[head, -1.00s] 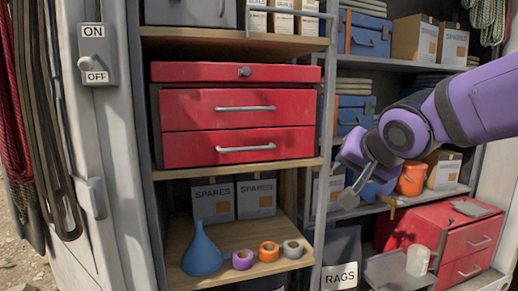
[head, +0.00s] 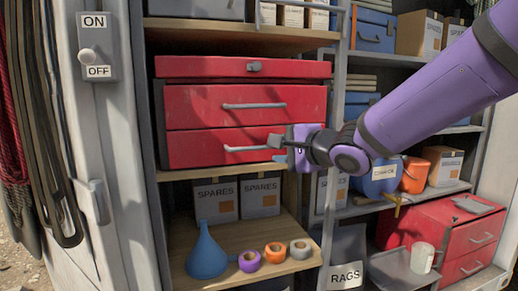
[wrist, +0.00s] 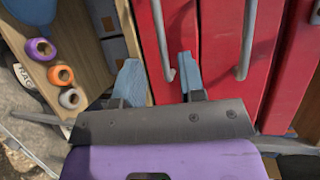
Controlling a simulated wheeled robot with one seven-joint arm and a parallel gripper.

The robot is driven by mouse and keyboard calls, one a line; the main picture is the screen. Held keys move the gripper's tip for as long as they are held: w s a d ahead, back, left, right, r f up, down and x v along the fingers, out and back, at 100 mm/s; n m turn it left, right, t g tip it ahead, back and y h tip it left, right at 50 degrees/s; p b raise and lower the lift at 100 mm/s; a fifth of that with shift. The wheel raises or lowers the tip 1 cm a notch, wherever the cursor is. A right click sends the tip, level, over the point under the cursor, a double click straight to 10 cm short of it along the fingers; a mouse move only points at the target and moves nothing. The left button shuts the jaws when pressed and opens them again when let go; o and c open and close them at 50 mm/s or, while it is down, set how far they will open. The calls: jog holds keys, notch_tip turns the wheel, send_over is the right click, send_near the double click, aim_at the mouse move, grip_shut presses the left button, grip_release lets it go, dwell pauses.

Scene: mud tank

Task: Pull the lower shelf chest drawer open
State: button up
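The red chest (head: 243,68) sits on the middle shelf, with its drawers closed. Its lower drawer (head: 195,149) has a grey bar handle (head: 245,149), which also shows in the wrist view (wrist: 161,35). My gripper (head: 278,149) is at the right end of this handle in the head view. In the wrist view my gripper (wrist: 159,66) is open, one blue finger on each side of the handle's near end. I cannot tell whether either finger touches the handle. The upper drawer's handle (head: 254,105) is clear of the fingers.
Below are a wooden shelf (head: 190,244) with a blue funnel (head: 206,253), tape rolls (head: 275,253) and spares boxes (head: 260,197). A grey post (head: 335,95) stands right of the chest. Another red chest (head: 432,224) is at lower right. Space before the drawers looks clear.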

aim_at(259, 148)
jog(key=x, duration=0.9)
jog(key=shift+d, duration=0.1)
grip_shut()
